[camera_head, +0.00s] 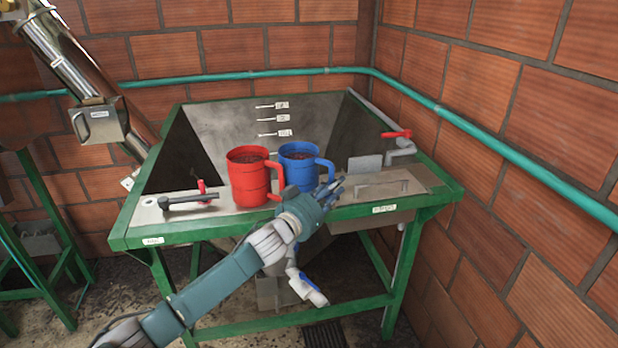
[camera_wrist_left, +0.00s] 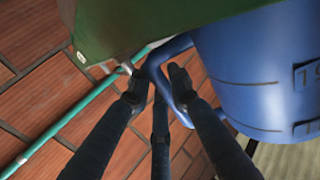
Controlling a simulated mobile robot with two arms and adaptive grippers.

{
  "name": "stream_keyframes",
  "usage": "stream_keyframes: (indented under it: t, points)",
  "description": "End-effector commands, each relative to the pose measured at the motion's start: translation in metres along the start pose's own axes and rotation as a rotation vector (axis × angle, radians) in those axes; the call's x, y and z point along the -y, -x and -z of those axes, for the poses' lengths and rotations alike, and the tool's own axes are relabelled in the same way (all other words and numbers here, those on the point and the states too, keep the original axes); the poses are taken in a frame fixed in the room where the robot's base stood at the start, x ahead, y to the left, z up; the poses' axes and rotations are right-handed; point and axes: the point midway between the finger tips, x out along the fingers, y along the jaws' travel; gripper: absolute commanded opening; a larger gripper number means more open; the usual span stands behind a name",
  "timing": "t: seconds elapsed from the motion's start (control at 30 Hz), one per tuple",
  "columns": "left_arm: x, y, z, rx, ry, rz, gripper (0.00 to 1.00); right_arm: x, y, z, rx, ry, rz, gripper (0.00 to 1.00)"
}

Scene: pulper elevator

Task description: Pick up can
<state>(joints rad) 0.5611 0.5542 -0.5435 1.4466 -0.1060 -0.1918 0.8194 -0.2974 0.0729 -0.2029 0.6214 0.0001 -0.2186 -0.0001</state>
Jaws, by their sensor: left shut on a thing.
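A blue can (camera_head: 298,172) with a handle on its right stands at the front ledge of the green-framed hopper (camera_head: 405,213). A red can (camera_head: 248,180) stands beside it on the left, its handle between the two. Both look filled with dark red contents. My left gripper (camera_head: 328,190) is at the blue can's handle, in front of its right side. In the left wrist view, the fingers (camera_wrist_left: 158,88) are around the blue handle (camera_wrist_left: 154,66), shut on it, with the can's body (camera_wrist_left: 250,75) at the right. My right gripper does not show.
Left of the red can, a dark lever (camera_head: 190,201) lies on the ledge. Right of the blue can are a flat plate (camera_head: 366,164) and a red-handled valve (camera_head: 397,134). Brick walls with a teal pipe (camera_head: 490,145) close off the back and right. A metal chute (camera_head: 70,55) stands at left.

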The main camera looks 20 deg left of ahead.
Motion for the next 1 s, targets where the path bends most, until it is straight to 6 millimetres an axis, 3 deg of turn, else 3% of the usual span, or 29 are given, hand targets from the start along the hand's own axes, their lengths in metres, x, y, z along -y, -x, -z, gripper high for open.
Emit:
stream_keyframes:
  t: [0.07,0.37,0.57,1.0]
  points:
    - [-0.001,-0.001,0.009,-0.015,-0.007,-0.004,0.00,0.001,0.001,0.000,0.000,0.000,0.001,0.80]
    - [0.000,-0.001,0.010,-0.014,-0.007,-0.003,0.00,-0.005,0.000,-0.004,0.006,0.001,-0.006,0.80]
    - [0.000,-0.001,0.026,-0.017,-0.009,-0.003,0.00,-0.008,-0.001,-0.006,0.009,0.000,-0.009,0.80]
    - [0.000,0.001,0.116,-0.019,-0.010,-0.003,0.00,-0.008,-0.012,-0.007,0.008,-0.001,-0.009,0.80]
